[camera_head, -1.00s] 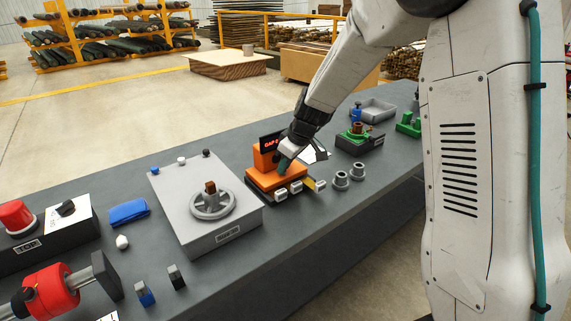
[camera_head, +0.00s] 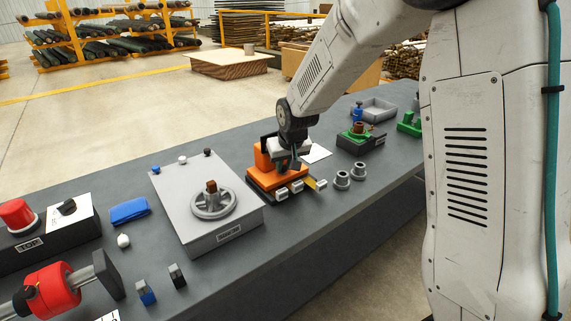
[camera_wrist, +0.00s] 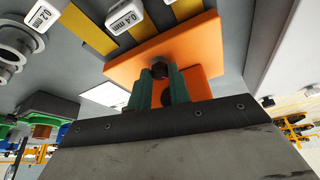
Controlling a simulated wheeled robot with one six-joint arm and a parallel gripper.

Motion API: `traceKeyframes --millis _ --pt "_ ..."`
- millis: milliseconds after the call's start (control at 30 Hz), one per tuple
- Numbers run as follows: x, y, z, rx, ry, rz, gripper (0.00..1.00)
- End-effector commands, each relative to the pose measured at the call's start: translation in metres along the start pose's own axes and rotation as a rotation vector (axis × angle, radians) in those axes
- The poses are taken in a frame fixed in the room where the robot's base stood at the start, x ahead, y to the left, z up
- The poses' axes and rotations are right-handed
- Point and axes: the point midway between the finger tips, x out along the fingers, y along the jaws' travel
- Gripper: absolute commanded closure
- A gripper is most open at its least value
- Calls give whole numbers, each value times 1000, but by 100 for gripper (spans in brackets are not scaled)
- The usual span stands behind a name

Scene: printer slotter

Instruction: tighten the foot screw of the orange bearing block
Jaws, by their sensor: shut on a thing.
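The orange bearing block (camera_head: 265,178) stands on the bench right of the grey handwheel plate; it fills the upper middle of the wrist view (camera_wrist: 190,46). My gripper (camera_wrist: 160,75) has its two green fingers shut on the dark foot screw (camera_wrist: 159,68) at the orange block. In the head view my gripper (camera_head: 293,165) is over the right part of the block, and the wrist hides the screw there. A dark round hole or second screw shows between the fingers, partly hidden. How deep the screw sits cannot be told.
Yellow strips with white tags, one reading 0.4 mm (camera_wrist: 125,15), lie at the block's front. Two grey flanged bushings (camera_head: 350,175) stand to the right, then a green fixture (camera_head: 358,136). The handwheel plate (camera_head: 178,205) is close on the left. A white sheet (camera_head: 316,153) lies behind.

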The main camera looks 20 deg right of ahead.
Motion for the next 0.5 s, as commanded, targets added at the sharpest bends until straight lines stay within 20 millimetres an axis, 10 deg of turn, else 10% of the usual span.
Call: traceKeyframes --millis 500 --pt "0 -2 0 166 0 67 100"
